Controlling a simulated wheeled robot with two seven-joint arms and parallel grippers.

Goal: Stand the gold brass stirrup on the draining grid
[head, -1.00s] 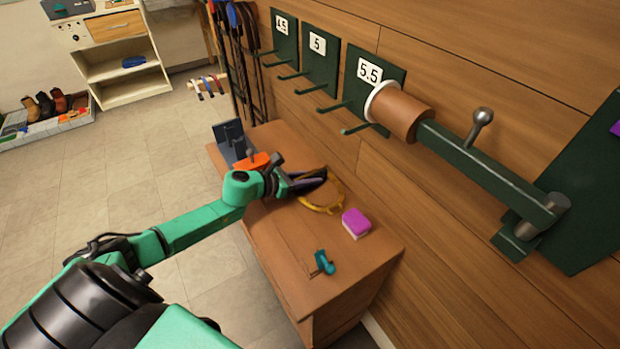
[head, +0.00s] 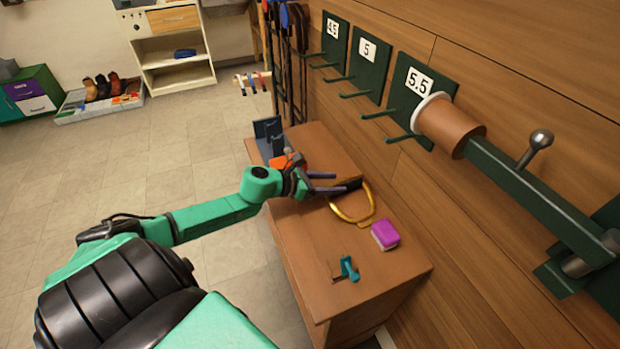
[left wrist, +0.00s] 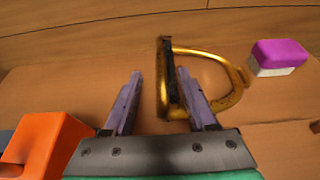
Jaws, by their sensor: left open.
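The gold brass stirrup (head: 351,221) lies on the wooden cabinet top, a gold hoop with a dark tread; it also shows in the left wrist view (left wrist: 212,54). My left gripper (head: 340,183) is open and empty at the stirrup's tread side. In the left wrist view, the dark tread lies between the two purple fingers (left wrist: 160,72) of my left gripper, nearer the right finger. That finger overlaps the hoop's opening in the picture; I cannot tell whether it touches. I cannot make out a draining grid for sure. My right gripper is not in view.
A magenta and white sponge (head: 385,235) and a teal clamp-like item (head: 348,269) lie on the cabinet top (head: 310,240). An orange block (left wrist: 45,145) is beside my left gripper. A tray with boots (head: 70,115) is on the floor. A green wall arm with a brown roller (head: 450,127) juts out above.

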